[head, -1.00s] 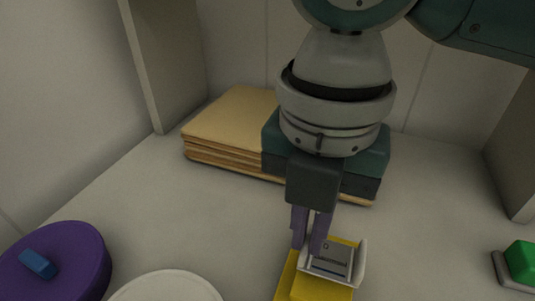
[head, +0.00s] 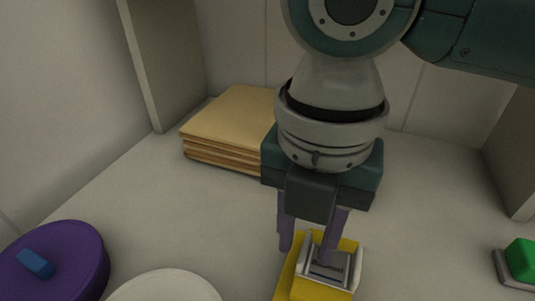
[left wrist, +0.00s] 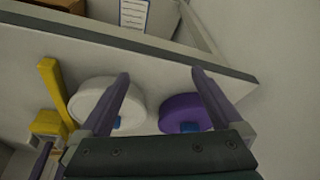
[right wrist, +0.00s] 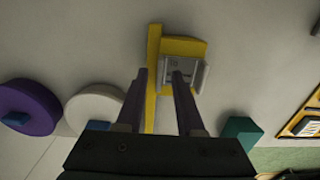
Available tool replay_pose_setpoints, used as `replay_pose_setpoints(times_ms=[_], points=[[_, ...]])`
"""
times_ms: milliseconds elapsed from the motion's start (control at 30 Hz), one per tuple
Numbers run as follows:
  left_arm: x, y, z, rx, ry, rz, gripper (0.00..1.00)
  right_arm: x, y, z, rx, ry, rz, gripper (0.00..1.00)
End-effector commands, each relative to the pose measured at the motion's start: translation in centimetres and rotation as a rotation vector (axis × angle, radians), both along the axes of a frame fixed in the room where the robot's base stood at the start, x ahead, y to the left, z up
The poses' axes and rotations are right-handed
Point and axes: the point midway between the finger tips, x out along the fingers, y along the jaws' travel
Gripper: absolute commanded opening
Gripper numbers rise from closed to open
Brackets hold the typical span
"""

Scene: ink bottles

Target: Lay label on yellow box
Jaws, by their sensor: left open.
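The yellow box (head: 287,281) stands at the bottom centre of the head view and at the top of the right wrist view (right wrist: 185,47). A grey label with dark print (head: 328,264) lies over its top between pale raised edges; it also shows in the right wrist view (right wrist: 179,70). My left gripper (left wrist: 160,73) is open and empty in the left wrist view.
A purple round container (head: 70,255) with a blue knob and a white round one (head: 165,290) stand left of the box. A stack of tan boards (head: 230,120) lies behind. A green block (head: 522,260) sits at the right edge. Bare table lies between.

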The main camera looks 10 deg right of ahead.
Motion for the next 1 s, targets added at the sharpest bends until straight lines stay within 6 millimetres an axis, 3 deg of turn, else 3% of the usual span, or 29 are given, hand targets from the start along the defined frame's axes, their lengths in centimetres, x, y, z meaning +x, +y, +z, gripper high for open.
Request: replay_pose_setpoints(times_ms=[167, 400, 600, 1000], points=[[0.0, 0.0, 0.6, -0.002, -0.001, 0.002, 1.0, 0.1, 0.0, 2.4, 0.001, -0.003, 0.001, 0.37], [0.0, -0.2, 1.5, -0.008, -0.001, 0.006, 1.0, 0.1, 0.0, 8.0, 0.001, -0.006, 0.001, 0.37], [0.0, -0.3, 1.8, -0.011, 0.0, 0.006, 1.0, 0.1, 0.1, 11.2, 0.001, -0.003, 0.0, 0.37], [0.0, -0.2, 1.9, -0.008, -0.001, 0.005, 1.0, 0.0, 0.0, 12.2, 0.0, 0.0, -0.001, 0.37]])
